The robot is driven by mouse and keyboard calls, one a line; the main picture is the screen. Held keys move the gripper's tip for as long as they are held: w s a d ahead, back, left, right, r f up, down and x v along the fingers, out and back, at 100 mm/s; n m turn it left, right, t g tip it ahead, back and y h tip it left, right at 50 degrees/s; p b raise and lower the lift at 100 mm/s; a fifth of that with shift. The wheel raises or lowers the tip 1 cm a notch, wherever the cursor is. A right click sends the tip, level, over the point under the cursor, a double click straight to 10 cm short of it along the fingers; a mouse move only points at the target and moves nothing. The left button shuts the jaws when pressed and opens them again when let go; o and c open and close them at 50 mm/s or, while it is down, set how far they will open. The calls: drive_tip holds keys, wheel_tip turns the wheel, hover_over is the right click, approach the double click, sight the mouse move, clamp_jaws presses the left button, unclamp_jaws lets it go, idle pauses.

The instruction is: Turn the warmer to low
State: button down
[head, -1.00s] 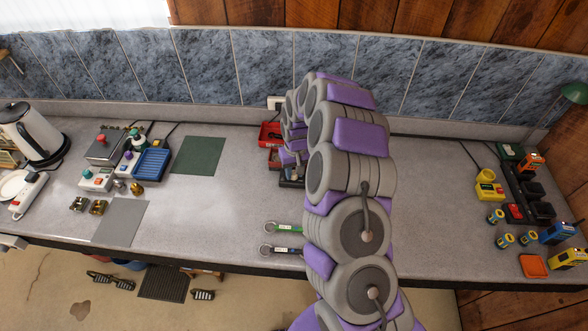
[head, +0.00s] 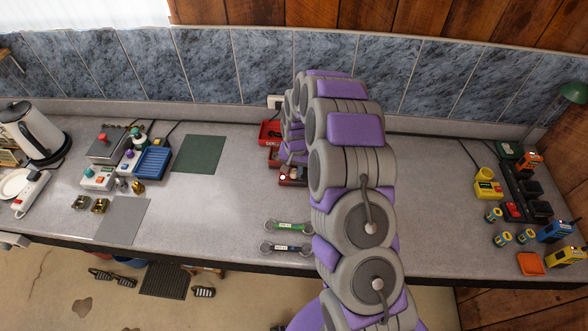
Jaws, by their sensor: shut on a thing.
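A small red and dark box (head: 291,180), apparently the warmer, sits on the grey counter just left of my arm. A pale round spot shows at its left front. My gripper (head: 292,158) is at the top of this box, partly covered by my own purple and grey arm links. It looks shut on a small part there, apparently the warmer's knob. The fingertips are too small and covered to make out well. The knob's setting and any markings cannot be read.
Red trays (head: 268,133) stand behind the box. Two spanners (head: 288,227) lie near the counter's front edge. A green mat (head: 198,154) and a blue tray (head: 153,162) lie to the left. A black charger rack (head: 527,187) stands at the right. The counter between mat and box is clear.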

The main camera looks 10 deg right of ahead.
sight(296, 171)
drive_tip(key=c, duration=1.1)
unclamp_jaws()
drive_tip(key=shift+r, duration=0.1)
wheel_tip(296, 171, up, 17)
drive_tip(key=shift+d, duration=0.3)
drive_tip(key=s+a+r+n+g+b, duration=0.1)
drive_tip(key=s+r+b, duration=0.15)
drive_tip(key=s, duration=0.75)
drive_tip(key=s+a+r+n+b, duration=0.1)
drive_tip(key=s+r+n+b, duration=0.15)
drive_tip(key=s, duration=0.85)
drive_tip(key=s+f+b, duration=0.2)
drive_tip(key=s, duration=0.8)
drive_tip(key=s+d+f+g+b, duration=0.1)
drive_tip(key=s+f+b, duration=0.1)
drive_tip(key=s, duration=0.9)
drive_tip(key=shift+f+n+h+b, duration=0.3)
drive_tip(key=shift+f+n+b, duration=0.05)
drive_tip(key=shift+f+n, duration=0.1)
